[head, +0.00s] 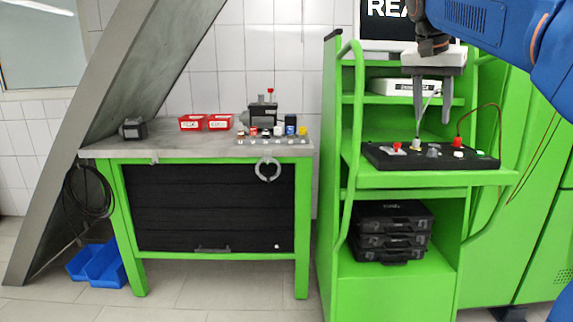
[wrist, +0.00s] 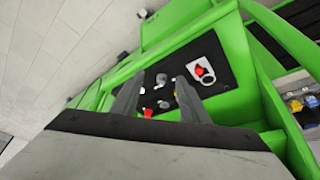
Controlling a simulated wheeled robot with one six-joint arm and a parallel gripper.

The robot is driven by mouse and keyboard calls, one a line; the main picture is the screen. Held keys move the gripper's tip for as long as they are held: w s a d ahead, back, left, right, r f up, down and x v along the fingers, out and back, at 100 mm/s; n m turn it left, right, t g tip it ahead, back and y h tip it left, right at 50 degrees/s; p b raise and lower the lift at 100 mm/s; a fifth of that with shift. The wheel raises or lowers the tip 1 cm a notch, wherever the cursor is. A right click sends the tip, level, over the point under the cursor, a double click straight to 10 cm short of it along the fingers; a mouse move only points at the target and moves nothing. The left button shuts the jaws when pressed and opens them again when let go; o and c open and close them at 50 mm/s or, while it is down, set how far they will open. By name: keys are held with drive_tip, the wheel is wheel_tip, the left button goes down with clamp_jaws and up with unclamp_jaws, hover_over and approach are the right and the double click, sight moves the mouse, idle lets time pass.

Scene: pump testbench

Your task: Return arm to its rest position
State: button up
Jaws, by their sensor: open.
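My gripper (head: 432,98) is open and empty in the head view, pointing down above the black control panel (head: 376,158) on the green cart. My blue arm reaches in from the upper right. In the wrist view my gripper's two fingers (wrist: 158,98) stand apart, with the black panel (wrist: 222,72) and its knobs beyond them. Nothing is seen between the fingers. In the head view the fingertips appear close to the panel's knobs; I cannot tell whether they touch.
A red button (head: 458,142) with a cable sits at the panel's right. A white device (head: 400,87) is on the shelf behind. Black cases (head: 392,240) are stacked below. A workbench (head: 190,148) with red bins (head: 193,123) stands left. A green rail (head: 357,110) edges the cart.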

drive_tip(key=s+a+f+n+y, duration=0.1)
drive_tip(key=s+a+f+n, duration=0.1)
drive_tip(key=s+f, duration=0.8)
drive_tip(key=s+a+f+n+t+y, duration=0.1)
drive_tip(key=s+a+f+n, duration=0.2)
drive_tip(key=s+f, duration=0.7)
drive_tip(key=s+a+f+n+y, duration=0.1)
drive_tip(key=s+a+f+n, duration=0.2)
drive_tip(key=s+f, duration=0.7)
wheel_tip(320, 180, down, 8)
drive_tip(key=shift+s+r+n+t, duration=0.2)
drive_tip(key=shift+n+t, duration=0.2)
drive_tip(key=shift+n, duration=0.1)
